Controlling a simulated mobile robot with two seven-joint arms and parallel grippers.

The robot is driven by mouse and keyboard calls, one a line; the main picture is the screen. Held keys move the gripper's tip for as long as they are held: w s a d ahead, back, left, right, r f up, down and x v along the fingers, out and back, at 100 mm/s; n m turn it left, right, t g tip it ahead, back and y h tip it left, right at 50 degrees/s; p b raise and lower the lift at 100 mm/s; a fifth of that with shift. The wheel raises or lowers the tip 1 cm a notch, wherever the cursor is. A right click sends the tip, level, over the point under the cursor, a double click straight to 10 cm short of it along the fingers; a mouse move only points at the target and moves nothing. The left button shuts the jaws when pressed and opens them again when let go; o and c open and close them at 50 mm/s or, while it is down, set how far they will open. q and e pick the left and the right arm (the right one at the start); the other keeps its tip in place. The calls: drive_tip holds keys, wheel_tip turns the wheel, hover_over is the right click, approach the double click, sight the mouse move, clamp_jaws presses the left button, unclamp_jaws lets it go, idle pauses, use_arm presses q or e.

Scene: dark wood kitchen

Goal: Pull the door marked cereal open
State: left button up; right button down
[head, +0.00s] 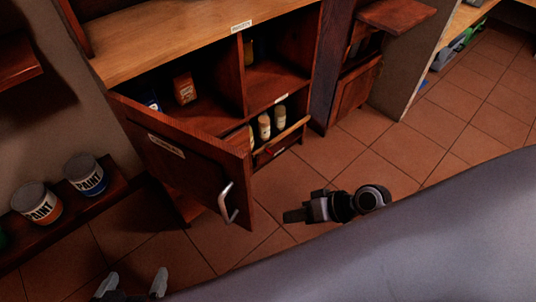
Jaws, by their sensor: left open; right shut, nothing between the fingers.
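The dark wood door (185,170) with a pale label (166,146), its lettering hard to read, stands swung open at an angle from the cabinet. It is hinged at its left side. Its metal handle (228,203) is at the right end of its front face. My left gripper (134,285) is at the bottom left, open, its two pale fingers apart, below and left of the handle and not touching the door. My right gripper (293,215) is shut and empty, to the right of the handle and apart from it.
Inside the cabinet are an orange box (184,88), a blue item (152,104) and several pale bottles (265,126). Paint cans (86,175) stand on a low shelf (118,187) at the left. Tiled floor (370,158) is clear to the right. A grey surface fills the lower right.

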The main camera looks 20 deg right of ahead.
drive_tip(key=w+d+r+g+y+b, duration=0.1)
drive_tip(key=w+d+r+y, duration=0.15)
drive_tip(key=r, duration=0.35)
drive_tip(key=w+d+r+g+y+b, duration=0.1)
drive_tip(key=w+d+r+y, duration=0.1)
drive_tip(key=r+y, duration=0.35)
drive_tip(key=w+d+r+g+y+b, duration=0.2)
drive_tip(key=d+r, duration=0.1)
drive_tip(key=r, duration=0.5)
use_arm(q)
drive_tip(key=shift+w+d+f+m+h, duration=0.15)
drive_tip(key=shift+w+d+h, duration=0.1)
drive_tip(key=shift+d, duration=0.25)
drive_tip(key=shift+w+d+m+h, duration=0.15)
drive_tip(key=shift+w+d, duration=0.05)
drive_tip(key=shift+d, duration=0.3)
use_arm(e)
drive_tip(key=s+a, duration=0.1)
drive_tip(key=a, duration=1.2)
drive_tip(key=shift+s+m+t+h, duration=0.25)
drive_tip(key=shift+m+t+h, duration=0.05)
drive_tip(key=shift+t, duration=0.1)
drive_tip(key=shift+f, duration=0.1)
